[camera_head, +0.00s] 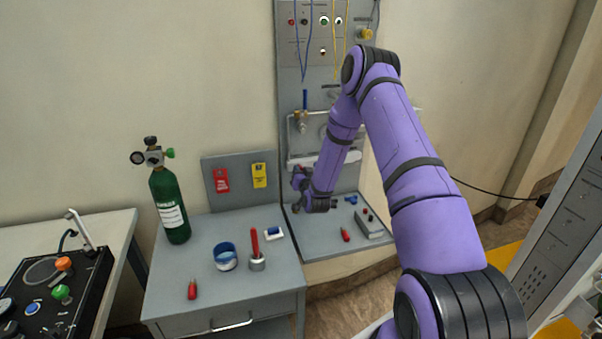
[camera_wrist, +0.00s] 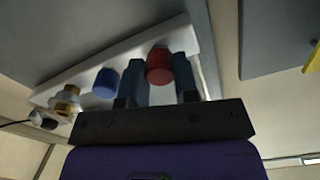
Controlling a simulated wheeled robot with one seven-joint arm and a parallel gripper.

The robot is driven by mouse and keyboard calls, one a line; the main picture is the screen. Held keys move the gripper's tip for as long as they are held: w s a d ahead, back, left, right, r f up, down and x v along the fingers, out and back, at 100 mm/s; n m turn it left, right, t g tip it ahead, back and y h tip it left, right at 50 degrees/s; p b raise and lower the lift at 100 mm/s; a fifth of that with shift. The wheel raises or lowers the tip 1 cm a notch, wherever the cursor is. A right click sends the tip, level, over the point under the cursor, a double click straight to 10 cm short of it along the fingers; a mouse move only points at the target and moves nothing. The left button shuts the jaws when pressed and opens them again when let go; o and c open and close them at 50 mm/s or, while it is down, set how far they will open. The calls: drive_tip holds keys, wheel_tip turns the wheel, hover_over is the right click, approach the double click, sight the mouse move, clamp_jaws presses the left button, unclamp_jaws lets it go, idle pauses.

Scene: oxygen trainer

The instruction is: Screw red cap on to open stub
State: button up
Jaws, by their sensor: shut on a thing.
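The red cap (camera_wrist: 159,66) sits between the two fingers of my gripper (camera_wrist: 160,78) in the wrist view. My gripper is shut on it. The cap appears against a white bar (camera_wrist: 135,59), in line with a blue cap (camera_wrist: 106,83) and a brass fitting (camera_wrist: 66,99). The stub is not visible, and I cannot tell whether the cap touches one. The cap is too small to make out clearly there.

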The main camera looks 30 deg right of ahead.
drive_tip(key=shift+m, duration=1.7)
drive_tip(key=shift+m, duration=1.7)
drive_tip(key=shift+d, duration=0.1)
drive_tip(key=shift+m, duration=0.6)
drive_tip(key=o, duration=0.9)
drive_tip(key=shift+c, duration=0.2)
